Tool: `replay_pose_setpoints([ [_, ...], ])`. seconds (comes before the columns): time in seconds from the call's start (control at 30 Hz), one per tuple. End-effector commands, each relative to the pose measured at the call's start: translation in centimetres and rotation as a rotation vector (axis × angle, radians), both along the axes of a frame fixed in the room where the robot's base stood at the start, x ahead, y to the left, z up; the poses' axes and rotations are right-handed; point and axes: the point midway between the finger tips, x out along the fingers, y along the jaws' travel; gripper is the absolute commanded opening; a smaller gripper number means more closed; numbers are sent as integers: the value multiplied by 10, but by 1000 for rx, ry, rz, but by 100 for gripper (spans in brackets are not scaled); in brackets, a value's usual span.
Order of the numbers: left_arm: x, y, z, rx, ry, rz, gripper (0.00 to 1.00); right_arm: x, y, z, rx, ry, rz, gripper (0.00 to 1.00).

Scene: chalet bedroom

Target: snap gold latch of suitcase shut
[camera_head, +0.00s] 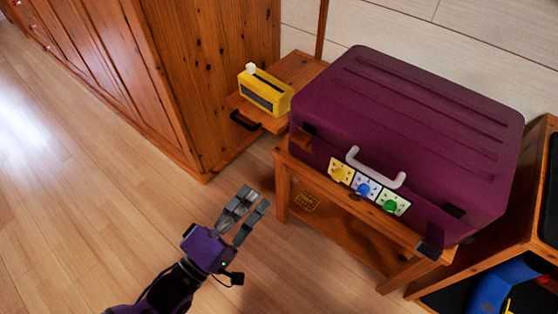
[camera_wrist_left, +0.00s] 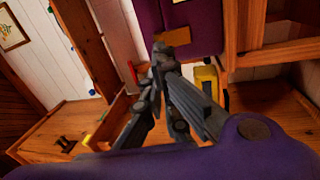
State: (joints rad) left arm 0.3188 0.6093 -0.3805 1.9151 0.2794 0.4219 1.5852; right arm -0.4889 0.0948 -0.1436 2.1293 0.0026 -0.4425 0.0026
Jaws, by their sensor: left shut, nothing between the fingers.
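The purple suitcase (camera_head: 420,105) lies closed-looking on a low wooden bench, with a white handle (camera_head: 375,170) on its front. A small orange-brown flap (camera_head: 302,142), perhaps the gold latch, sits under a dark catch at the suitcase's left front; whether it is snapped is unclear. A dark flap (camera_head: 432,240) hangs at the right front. My left gripper (camera_head: 256,197) is shut and empty, in front of the bench and left of the suitcase, apart from both. Its fingers (camera_wrist_left: 160,55) also show in the left wrist view, with purple suitcase (camera_wrist_left: 190,17) beyond. My right gripper is not in view.
Yellow, blue and green knob plates (camera_head: 367,188) line the suitcase front. A yellow radio-like box (camera_head: 265,92) stands on a small wooden stand at the left. A wooden cabinet (camera_head: 200,70) rises behind. Open shelving (camera_head: 535,220) is close at right. Floor at left is clear.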

Motion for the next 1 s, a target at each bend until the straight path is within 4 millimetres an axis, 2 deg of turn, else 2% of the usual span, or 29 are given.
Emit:
replay_pose_setpoints([
  [0.17,8,-6,2,-30,19,-6,0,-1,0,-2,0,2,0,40],
  [0.27,21,-15,5,-31,18,-6,0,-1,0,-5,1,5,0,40],
  [0.7,91,-67,18,-27,20,-5,0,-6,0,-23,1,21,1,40],
  [1.0,110,-81,23,-24,21,-5,0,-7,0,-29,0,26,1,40],
])
